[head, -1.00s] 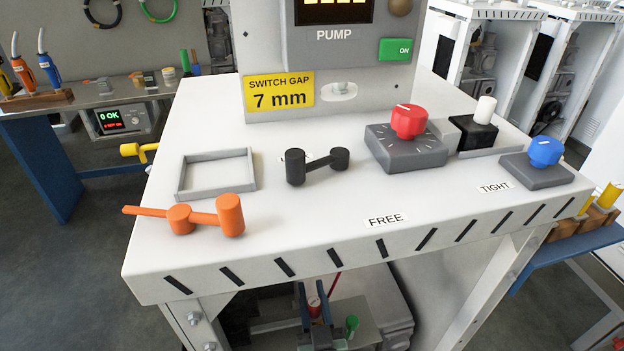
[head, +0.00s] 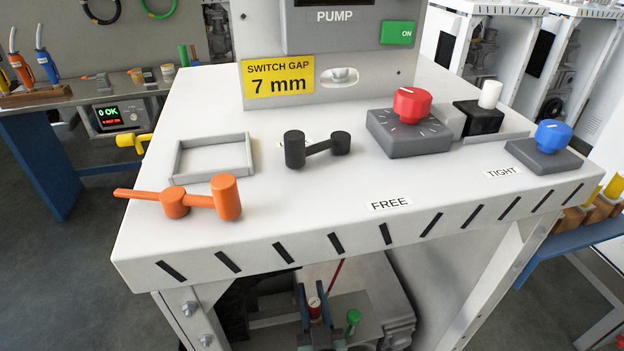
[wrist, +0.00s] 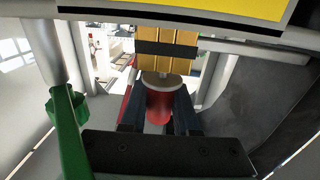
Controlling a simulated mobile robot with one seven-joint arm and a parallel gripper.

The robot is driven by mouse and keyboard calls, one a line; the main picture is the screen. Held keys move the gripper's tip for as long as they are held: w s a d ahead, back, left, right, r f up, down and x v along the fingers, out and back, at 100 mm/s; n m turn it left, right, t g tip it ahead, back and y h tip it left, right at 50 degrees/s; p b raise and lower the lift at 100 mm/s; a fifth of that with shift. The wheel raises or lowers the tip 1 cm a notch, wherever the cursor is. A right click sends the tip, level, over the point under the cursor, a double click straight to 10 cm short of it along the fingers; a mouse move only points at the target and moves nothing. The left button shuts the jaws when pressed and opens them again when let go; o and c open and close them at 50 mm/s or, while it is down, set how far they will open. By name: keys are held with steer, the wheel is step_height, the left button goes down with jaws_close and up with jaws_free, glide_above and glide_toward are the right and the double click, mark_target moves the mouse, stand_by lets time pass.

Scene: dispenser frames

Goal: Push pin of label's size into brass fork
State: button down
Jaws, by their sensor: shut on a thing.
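My gripper (wrist: 160,112) has its dark fingers on both sides of a red cylinder with a grey disc end (wrist: 163,84) and is shut on it. In the head view my gripper (head: 314,310) and the red pin (head: 314,303) are low, under the bench top. A brass-coloured, slotted block with a black band (wrist: 150,48), seemingly the brass fork, is just beyond the red pin in the wrist view. Whether the pin touches it is unclear. The yellow label (head: 279,81) reads "SWITCH GAP 7 mm". The pin's size cannot be read.
A green-knobbed part (head: 353,317) stands right of my gripper in the head view; a green part (wrist: 62,105) shows at left in the wrist view. The white bench top (head: 300,215) overhangs, carrying an orange lever (head: 226,197), black lever (head: 295,150) and red knob (head: 411,104).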

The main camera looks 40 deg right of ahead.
steer(key=shift+f, duration=0.25)
steer(key=c, duration=0.6)
jaws_free()
steer(key=shift+s+d, duration=0.1)
